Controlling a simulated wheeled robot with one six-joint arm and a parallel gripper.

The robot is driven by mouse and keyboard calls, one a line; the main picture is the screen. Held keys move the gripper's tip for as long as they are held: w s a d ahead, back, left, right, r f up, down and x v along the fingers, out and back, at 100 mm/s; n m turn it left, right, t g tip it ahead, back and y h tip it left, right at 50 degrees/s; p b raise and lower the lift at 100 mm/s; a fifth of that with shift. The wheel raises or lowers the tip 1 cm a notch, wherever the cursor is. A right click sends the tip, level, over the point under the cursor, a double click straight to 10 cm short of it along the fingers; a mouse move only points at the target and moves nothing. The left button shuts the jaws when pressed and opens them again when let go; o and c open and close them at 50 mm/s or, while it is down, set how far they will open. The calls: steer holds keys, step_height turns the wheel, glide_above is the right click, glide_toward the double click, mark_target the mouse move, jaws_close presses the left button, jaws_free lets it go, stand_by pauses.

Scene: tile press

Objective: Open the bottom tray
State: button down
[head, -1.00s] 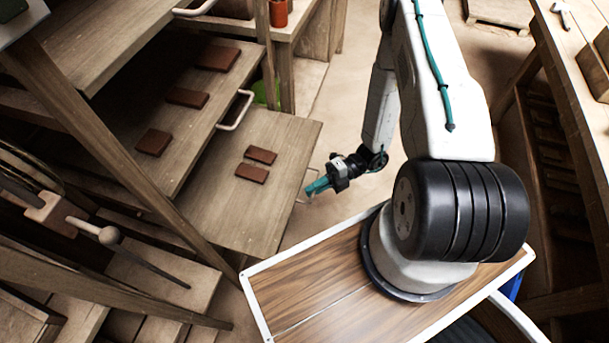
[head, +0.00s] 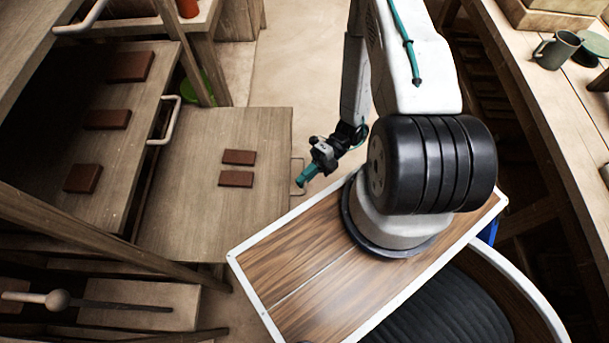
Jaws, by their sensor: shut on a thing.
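The bottom tray (head: 205,130) is a wooden board that sticks out from the rack, below the other trays. Two dark red tiles (head: 237,168) lie on it. Its pale handle (head: 297,163) is at the tray's right edge. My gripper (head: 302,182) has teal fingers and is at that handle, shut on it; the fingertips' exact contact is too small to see.
A higher tray (head: 110,150) with several red tiles and its own handle (head: 165,120) is at the left. A bench at the right holds a green mug (head: 556,50). A long wooden-handled tool (head: 60,299) lies lower left. Open floor (head: 300,60) lies beyond my arm.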

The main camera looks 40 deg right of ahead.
steer(key=c, duration=1.5)
jaws_free()
steer(key=v, duration=0.7)
steer(key=shift+d, duration=0.4)
steer(key=shift+w, duration=0.1)
